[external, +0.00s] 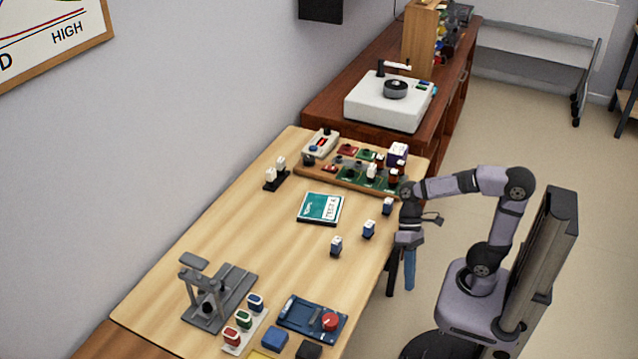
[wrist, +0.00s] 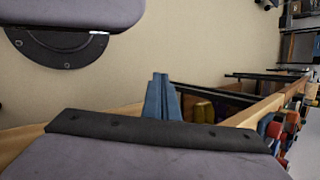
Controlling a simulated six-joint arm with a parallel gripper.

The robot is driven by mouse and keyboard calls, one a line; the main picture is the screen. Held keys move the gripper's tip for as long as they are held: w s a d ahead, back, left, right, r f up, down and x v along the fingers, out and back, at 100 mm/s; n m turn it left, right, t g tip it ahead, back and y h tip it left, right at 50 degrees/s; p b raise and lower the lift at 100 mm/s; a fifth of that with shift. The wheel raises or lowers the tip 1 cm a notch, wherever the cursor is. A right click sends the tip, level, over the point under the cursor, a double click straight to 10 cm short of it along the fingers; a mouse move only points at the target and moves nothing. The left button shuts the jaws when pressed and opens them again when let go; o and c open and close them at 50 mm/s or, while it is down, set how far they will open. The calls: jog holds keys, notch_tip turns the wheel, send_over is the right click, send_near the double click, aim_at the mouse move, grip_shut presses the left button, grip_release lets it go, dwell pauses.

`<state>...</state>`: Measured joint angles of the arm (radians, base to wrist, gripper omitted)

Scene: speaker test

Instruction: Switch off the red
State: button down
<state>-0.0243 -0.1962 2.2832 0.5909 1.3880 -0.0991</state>
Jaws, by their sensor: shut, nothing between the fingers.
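A white strip with a red switch (external: 231,336), a green switch (external: 243,320) and a blue switch (external: 255,303) lies at the near end of the wooden table (external: 190,260). The red switch is the nearest of the three; its on or off position is too small to tell. My gripper (external: 401,290) hangs pointing down beside the table's right edge, well to the right of the switches and apart from them. In the wrist view its blue fingers (wrist: 160,97) are together and empty. The switches cannot be made out in the wrist view.
A blue board with a red button (external: 330,322) lies right of the switches, and a grey metal stand (external: 210,300) left of them. Several small blue-and-white switches (external: 368,229) line the right edge. A teal box (external: 320,208) lies mid-table. The table between is mostly clear.

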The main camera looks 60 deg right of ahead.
aim_at(332, 168)
jog(key=w+d+r+m+h+p, duration=0.1)
jog(key=w+d+r+m+p, duration=0.1)
jog(key=p, duration=0.6)
jog(key=w+d+r+m+g+h+p, duration=0.1)
jog(key=w+d+r+m+p, duration=0.1)
jog(key=w+d+r+p, duration=0.3)
jog(key=w+d+r+m+g+p, duration=0.1)
jog(key=w+d+r+m+p, duration=0.2)
jog(key=d+r+p, duration=0.2)
jog(key=shift+w+d+r+h+p, duration=0.1)
jog(key=shift+d+r+h+p, duration=0.1)
jog(key=shift+r+p, duration=1)
jog(key=shift+w+d+r+h+p, duration=0.15)
jog(key=shift+r+p, duration=0.45)
jog(key=shift+p, duration=1.2)
jog(key=w+d+r+n+t+h+p, duration=0.1)
jog(key=w+d+r+n+t+p, duration=0.1)
jog(key=w, duration=0.6)
jog(key=w+d+r+n+t+h+p, duration=0.1)
jog(key=w+d+r+n+t+p, duration=0.2)
jog(key=w+d+r, duration=0.3)
jog(key=w+d+r+n+t+h+p, duration=0.2)
jog(key=w+d+r+n+p, duration=0.1)
jog(key=w+d, duration=0.4)
jog(key=w+r+p, duration=0.1)
jog(key=w, duration=0.1)
jog(key=shift+w+d+t+p, duration=0.25)
jog(key=shift+w+t+p, duration=0.05)
jog(key=shift+w+t, duration=0.1)
jog(key=shift+f, duration=0.15)
